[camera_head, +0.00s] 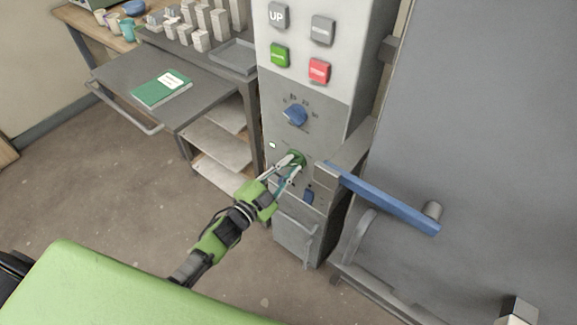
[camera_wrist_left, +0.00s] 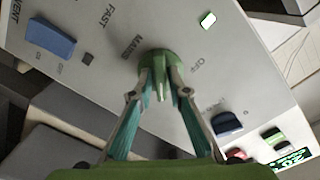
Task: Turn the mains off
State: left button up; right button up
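The mains switch is a round green knob with a raised ridge, beside the word MAINS on the grey control panel. In the head view the knob (camera_head: 298,157) is low on the panel; the left wrist view shows the knob (camera_wrist_left: 160,66) at the fingertips, with OFF printed to its right. My left gripper (camera_head: 291,164) reaches it from the lower left. In the left wrist view its fingers (camera_wrist_left: 161,88) stand apart on either side of the ridge, with small gaps seeming to show. The fingertips hide part of the knob. My right gripper is not in view.
A blue dial (camera_head: 295,115) sits above the knob, with green (camera_head: 280,55) and red (camera_head: 319,71) buttons higher up. A blue-handled lever (camera_head: 385,198) juts out at right. A shelf cart with a green book (camera_head: 161,89) stands left. The floor at left is clear.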

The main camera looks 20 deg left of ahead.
pick_arm(q)
jog(key=shift+c, duration=0.4)
grip_shut()
jog(key=n+p, duration=0.1)
jog(key=n, duration=0.3)
jog(key=shift+r, duration=0.1)
jog(key=n+p, duration=0.1)
jog(key=n, duration=0.3)
jog(key=shift+n, duration=0.3)
jog(key=n, duration=0.4)
jog(key=shift+n, duration=2.7)
